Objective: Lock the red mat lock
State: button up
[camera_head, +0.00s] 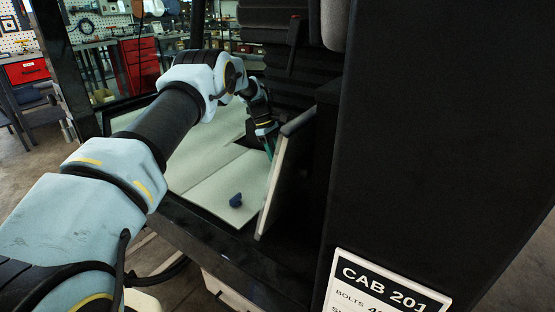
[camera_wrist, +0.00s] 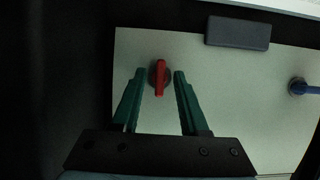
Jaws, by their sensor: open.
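The red mat lock (camera_wrist: 160,78) has a narrow red handle on a dark round base, on the pale mat (camera_wrist: 225,105). In the wrist view its handle points up and down the picture. My gripper (camera_wrist: 159,74) has green fingers, open, one on each side of the red handle. Small gaps show between handle and fingers; I cannot tell how far the tips are above the mat. In the head view my gripper (camera_head: 269,146) reaches down inside the cab, and the red lock is hidden there.
A blue lock (camera_wrist: 302,87), its handle lying sideways, sits to the right on the mat; it also shows in the head view (camera_head: 236,200). A dark grey block (camera_wrist: 238,33) lies at the mat's top edge. An upright panel (camera_head: 278,184) stands close beside my gripper.

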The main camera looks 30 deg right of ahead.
jog(key=b+v, duration=0.1)
jog(key=v, duration=0.9)
jog(key=shift+w+r, duration=0.15)
jog(key=shift+r, duration=0.25)
jog(key=s+a+r+m+t+p, duration=0.1)
jog(key=a+r, duration=0.3)
jog(key=a, duration=0.5)
jog(key=s+a+r+m+t+p, duration=0.1)
jog(key=a+r+p, duration=0.15)
jog(key=a, duration=0.55)
jog(key=s+a+r+m+t+p, duration=0.15)
jog(key=a+r, duration=0.25)
jog(key=a, duration=0.5)
jog(key=s+a+r+m+t+y+p, duration=0.1)
jog(key=s+a+m+t+y+p, duration=0.1)
jog(key=s+a, duration=1.5)
jog(key=s+m, duration=0.1)
jog(key=s, duration=0.2)
jog(key=shift+s+r, duration=0.2)
jog(key=shift+r, duration=0.1)
